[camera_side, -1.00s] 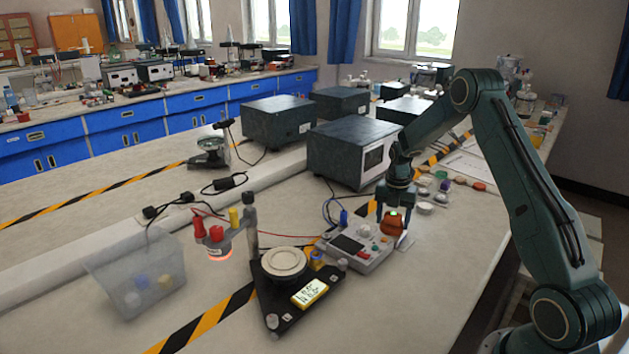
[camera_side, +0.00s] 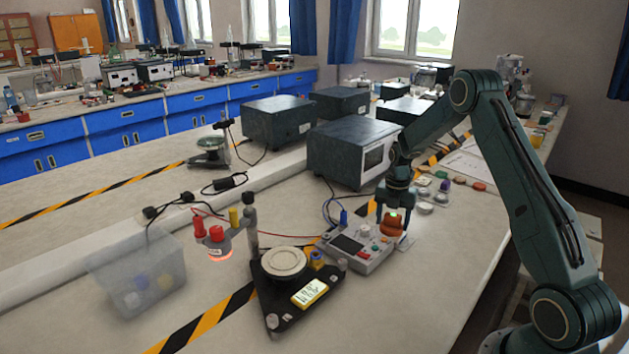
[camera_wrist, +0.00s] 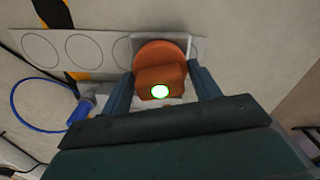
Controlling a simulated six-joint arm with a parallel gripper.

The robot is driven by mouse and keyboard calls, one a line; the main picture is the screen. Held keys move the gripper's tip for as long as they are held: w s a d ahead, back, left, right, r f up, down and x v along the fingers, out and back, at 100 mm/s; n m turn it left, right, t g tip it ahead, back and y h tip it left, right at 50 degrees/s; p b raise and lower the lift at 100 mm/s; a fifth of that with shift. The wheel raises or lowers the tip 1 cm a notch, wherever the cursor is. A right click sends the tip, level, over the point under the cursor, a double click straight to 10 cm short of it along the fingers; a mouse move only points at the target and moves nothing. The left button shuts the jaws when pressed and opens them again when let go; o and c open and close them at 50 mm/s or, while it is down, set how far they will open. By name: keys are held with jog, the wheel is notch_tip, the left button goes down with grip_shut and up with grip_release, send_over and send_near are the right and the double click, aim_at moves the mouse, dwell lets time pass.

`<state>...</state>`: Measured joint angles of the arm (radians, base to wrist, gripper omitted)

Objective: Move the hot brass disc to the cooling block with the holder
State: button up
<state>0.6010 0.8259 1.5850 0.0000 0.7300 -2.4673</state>
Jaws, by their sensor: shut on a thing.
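My gripper (camera_side: 392,220) points down at the right of the bench. Its two fingers stand on either side of an orange-brown holder (camera_side: 389,229) with a lit green spot on top. The holder also shows in the wrist view (camera_wrist: 161,74), with a round part beyond a blocky part. It is over a pale plate, and I cannot tell whether it touches it. A pale round disc (camera_side: 284,260) lies on a black triangular base (camera_side: 272,302). I cannot clearly pick out the brass disc or the cooling block.
A grey control box (camera_side: 357,248) stands left of my gripper. A post carries a red-capped head (camera_side: 214,241) glowing underneath. A clear bin (camera_side: 137,280) is at the left. Dark instrument boxes (camera_side: 350,152) stand behind. A strip with printed circles (camera_wrist: 83,50) lies beside the holder.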

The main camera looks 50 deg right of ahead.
dwell(0.6)
jog(key=shift+r, duration=3.45)
